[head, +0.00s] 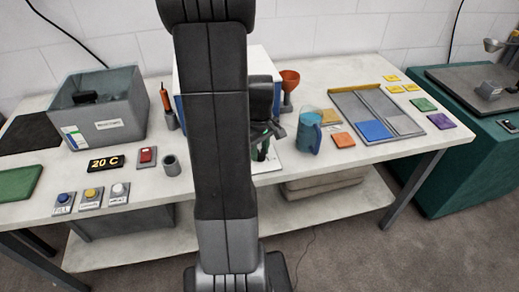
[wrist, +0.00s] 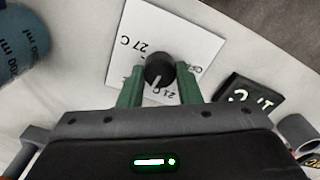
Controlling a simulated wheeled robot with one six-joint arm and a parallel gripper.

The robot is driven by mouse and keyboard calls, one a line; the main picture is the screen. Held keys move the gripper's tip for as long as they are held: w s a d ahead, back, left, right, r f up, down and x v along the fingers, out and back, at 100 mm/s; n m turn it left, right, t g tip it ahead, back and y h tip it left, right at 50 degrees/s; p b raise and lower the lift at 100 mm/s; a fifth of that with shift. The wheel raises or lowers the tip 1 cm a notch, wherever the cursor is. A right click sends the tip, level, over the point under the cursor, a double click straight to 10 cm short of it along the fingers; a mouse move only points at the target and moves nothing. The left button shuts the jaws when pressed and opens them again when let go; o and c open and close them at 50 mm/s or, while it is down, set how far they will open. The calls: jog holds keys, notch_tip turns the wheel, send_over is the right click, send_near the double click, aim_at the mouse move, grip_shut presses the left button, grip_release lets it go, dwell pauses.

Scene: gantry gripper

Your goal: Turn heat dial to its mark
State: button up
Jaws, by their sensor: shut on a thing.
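The heat dial (wrist: 159,68) is a round black knob with a pale pointer line, on a white plate (wrist: 129,38) printed with temperatures. "27 C" and "21 C" can be read on the plate; another label is partly hidden. The pointer line points toward the bottom of the wrist view, near "21 C". My gripper (wrist: 160,84) has green fingers, one on each side of the knob, shut on it. In the head view my gripper (head: 262,150) is low over the table, and my arm hides much of the area; the knob cannot be made out there.
A display reading "20 C" (head: 106,163) lies left of my arm, near a red switch (head: 147,156) and a grey cup (head: 171,165). A blue jug (head: 308,133) stands close to the right of my gripper. A divided tray (head: 375,112) is farther right.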

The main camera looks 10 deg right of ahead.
aim_at(261, 152)
jog(key=m, duration=0.4)
jog(key=shift+d+m, duration=0.1)
jog(key=shift+m, duration=0.2)
jog(key=m, duration=0.3)
jog(key=shift+m, duration=0.4)
jog(key=m, duration=0.4)
jog(key=shift+d+m, duration=0.1)
jog(key=shift+m, duration=2)
jog(key=o, duration=1)
jog(key=shift+c, duration=0.2)
notch_tip(261, 152, up, 14)
jog(key=p, duration=0.1)
jog(key=shift+f, duration=0.2)
